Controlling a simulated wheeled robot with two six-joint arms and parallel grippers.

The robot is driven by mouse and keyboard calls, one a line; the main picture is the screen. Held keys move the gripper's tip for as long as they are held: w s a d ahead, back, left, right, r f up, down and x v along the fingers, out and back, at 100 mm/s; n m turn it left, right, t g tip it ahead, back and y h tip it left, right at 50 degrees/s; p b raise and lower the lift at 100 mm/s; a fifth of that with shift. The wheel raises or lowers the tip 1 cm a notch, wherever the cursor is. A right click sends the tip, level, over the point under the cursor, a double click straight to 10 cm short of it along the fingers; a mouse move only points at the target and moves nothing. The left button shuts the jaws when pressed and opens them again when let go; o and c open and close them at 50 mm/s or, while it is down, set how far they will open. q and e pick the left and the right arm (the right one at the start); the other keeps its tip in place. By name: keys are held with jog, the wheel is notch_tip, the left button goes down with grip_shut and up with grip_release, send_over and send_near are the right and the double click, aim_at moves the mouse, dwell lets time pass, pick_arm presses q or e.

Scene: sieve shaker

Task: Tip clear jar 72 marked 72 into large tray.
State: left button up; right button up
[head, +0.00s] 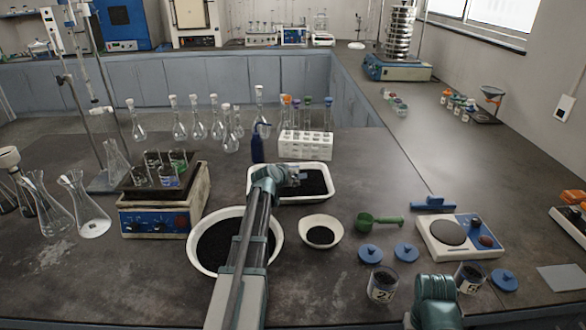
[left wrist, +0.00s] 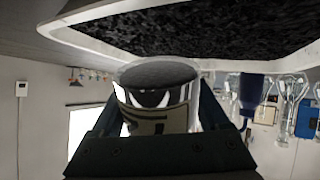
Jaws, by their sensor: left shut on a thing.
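My left gripper (head: 288,180) is shut on a clear jar (head: 297,177) above the large white tray (head: 250,192). The left wrist view shows the room upside down, with the jar (left wrist: 158,92) between the fingers of my left gripper (left wrist: 160,125). Its round grey end faces the tray (left wrist: 75,38), so the jar looks turned over. Dark marks show on its label, but I cannot read the number. Dark granules (head: 316,183) lie in the tray. I cannot see grains falling. Only a teal part of my right arm shows at the bottom; its gripper is out of view.
A large round bowl (head: 194,253) and a small bowl (head: 332,241) hold dark material. Two labelled jars (head: 382,285) (head: 469,279), blue lids (head: 370,254), a green scoop (head: 380,222) and a balance (head: 447,234) are at right. A white tube rack (head: 304,147) stands behind the tray.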

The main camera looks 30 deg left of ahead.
pick_arm(q)
jog(key=g+p, duration=0.1)
jog(key=g+h+p, duration=0.1)
jog(key=p, duration=0.1)
jog(key=s+n+g+p, duration=0.1)
jog(key=shift+d+r+h+p, duration=0.15)
jog(key=shift+d+h+p, duration=0.15)
jog(key=shift+p, duration=0.1)
jog(key=g+p, duration=0.1)
jog(key=g+h+p, duration=0.1)
jog(key=g, duration=0.1)
jog(key=shift+f+n, duration=0.2)
jog(key=shift+n, duration=0.1)
jog(key=shift+s+f+g+h+p, duration=0.15)
jog(key=shift+g+h+p, duration=0.2)
jog(key=shift+g, duration=0.25)
jog(key=shift+d+f+n+g+h, duration=0.1)
jog(key=shift+f+n+g+h, duration=0.25)
jog(key=shift+g+h, duration=0.5)
jog(key=shift+r+g, duration=0.2)
jog(key=shift+g, duration=0.35)
jog(key=shift+r+n+g+h, duration=0.35)
jog(key=shift+g+h, duration=0.25)
jog(key=shift+g, duration=0.3)
jog(key=shift+s+r+g+h, duration=0.1)
jog(key=shift+r+g+h, duration=0.1)
jog(key=shift+g+h, duration=0.3)
jog(key=shift+d, duration=0.1)
jog(key=shift+s, duration=0.15)
